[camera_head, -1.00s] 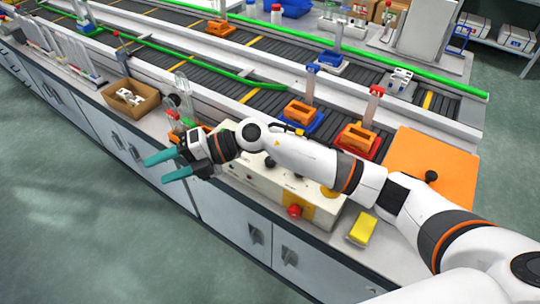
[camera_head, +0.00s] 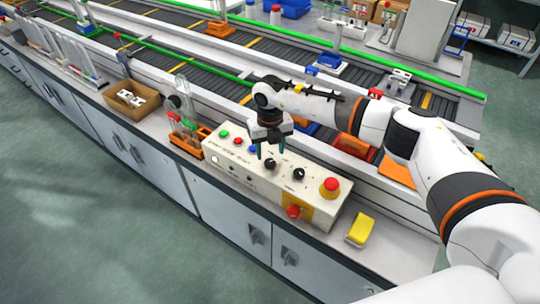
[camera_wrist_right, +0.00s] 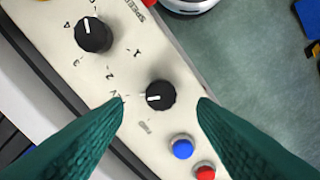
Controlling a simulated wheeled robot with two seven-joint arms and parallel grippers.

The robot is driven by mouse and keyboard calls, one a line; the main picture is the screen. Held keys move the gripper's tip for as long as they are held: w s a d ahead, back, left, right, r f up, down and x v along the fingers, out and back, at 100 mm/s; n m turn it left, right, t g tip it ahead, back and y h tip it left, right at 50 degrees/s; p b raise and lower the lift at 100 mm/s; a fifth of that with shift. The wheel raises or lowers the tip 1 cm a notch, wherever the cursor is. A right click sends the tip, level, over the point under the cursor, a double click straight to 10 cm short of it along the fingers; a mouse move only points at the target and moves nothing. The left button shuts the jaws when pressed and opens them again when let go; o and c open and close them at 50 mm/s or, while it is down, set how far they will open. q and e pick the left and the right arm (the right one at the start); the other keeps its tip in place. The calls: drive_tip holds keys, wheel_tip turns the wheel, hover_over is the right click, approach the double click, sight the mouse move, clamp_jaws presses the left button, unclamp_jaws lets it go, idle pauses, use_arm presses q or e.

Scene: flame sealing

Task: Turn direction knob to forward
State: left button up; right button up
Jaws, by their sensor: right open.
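The beige control panel (camera_head: 225,160) stands on the near bench. It has two black knobs. The knob nearer the blue button (camera_head: 271,164), which I take for the direction knob, also shows in the right wrist view (camera_wrist_right: 160,96) with its white pointer mark toward the picture's left. The other knob (camera_wrist_right: 93,34) has a numbered dial and a "SPEED" label beside it. My right gripper (camera_head: 270,152) points down over the panel, open. In the right wrist view its teal fingers (camera_wrist_right: 161,104) are spread to both sides of the knob; contact cannot be told. My left gripper is out of view.
Green, red and blue buttons (camera_head: 252,149) sit left of the knobs. A red emergency button (camera_head: 331,185) and another red knob (camera_head: 293,212) are on the right. A yellow block (camera_head: 361,230) lies beyond. The conveyor (camera_head: 180,75) runs behind.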

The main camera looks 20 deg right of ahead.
sight(270, 161)
drive_tip(key=shift+f, duration=2.15)
drive_tip(key=shift+c, duration=0.3)
drive_tip(key=c, duration=0.9)
